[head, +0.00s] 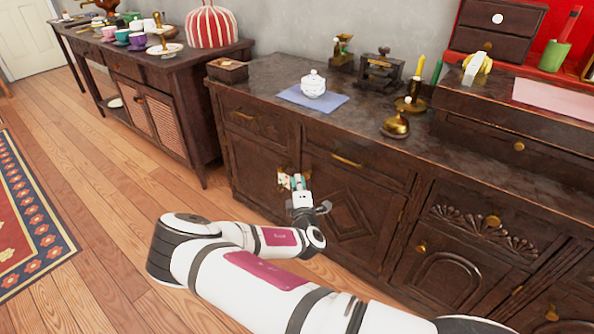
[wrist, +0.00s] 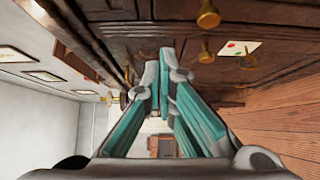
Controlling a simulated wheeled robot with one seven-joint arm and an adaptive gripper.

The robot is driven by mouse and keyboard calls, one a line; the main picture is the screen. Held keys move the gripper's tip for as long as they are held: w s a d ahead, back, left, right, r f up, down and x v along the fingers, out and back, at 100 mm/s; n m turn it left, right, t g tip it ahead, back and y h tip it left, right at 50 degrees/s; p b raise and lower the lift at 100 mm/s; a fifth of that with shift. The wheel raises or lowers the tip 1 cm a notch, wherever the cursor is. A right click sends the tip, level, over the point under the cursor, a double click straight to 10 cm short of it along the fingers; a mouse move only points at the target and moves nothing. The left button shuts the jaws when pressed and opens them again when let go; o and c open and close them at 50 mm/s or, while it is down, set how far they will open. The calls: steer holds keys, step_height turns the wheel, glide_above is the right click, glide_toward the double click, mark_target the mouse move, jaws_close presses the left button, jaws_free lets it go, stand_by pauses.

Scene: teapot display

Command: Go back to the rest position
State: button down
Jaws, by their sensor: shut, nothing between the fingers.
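My gripper (head: 291,181) is in front of the dark cabinet's (head: 345,205) doors, below its top. It is shut and holds nothing. Its teal fingers also show in the wrist view (wrist: 165,75), pressed together at the tips. The fingertips look close to the cabinet front; I cannot tell whether they touch it. A small white lidded teapot (head: 313,86) stands upright on a blue cloth (head: 301,98) on the cabinet top, apart from my gripper.
A small pale card with coloured marks (wrist: 240,48) is on the cabinet front near brass knobs (wrist: 206,52). A wooden box (head: 227,70), brass bell (head: 395,126) and candle holder (head: 410,103) stand on top. A sideboard (head: 130,70) stands left. Wooden floor (head: 110,190) is open at left.

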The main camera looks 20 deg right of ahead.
steer(key=s+d+r+m+g+h, duration=0.3)
steer(key=s+m+g, duration=0.4)
steer(key=m, duration=0.4)
steer(key=s+a+r+m+g+y, duration=0.2)
steer(key=s+a+r+g+y, duration=0.25)
steer(key=s+r, duration=0.4)
steer(key=s+a+r+m+g+y, duration=0.25)
steer(key=s+a+r, duration=0.35)
steer(key=r, duration=0.4)
steer(key=s+d+r+g, duration=0.1)
steer(key=s+r, duration=0.3)
steer(key=s, duration=0.6)
steer(key=s+d+r+g, duration=0.15)
steer(key=s+r, duration=0.25)
steer(key=s, duration=0.7)
steer(key=s+d+r+g, duration=0.15)
steer(key=s+r, duration=0.25)
steer(key=s, duration=0.6)
step_height(320, 180, up, 29)
steer(key=t+p, duration=0.4)
steer(key=p, duration=2.4)
steer(key=shift+d+r+t+h+p, duration=0.2)
steer(key=shift+d+t+h+p, duration=0.15)
steer(key=shift+d, duration=0.1)
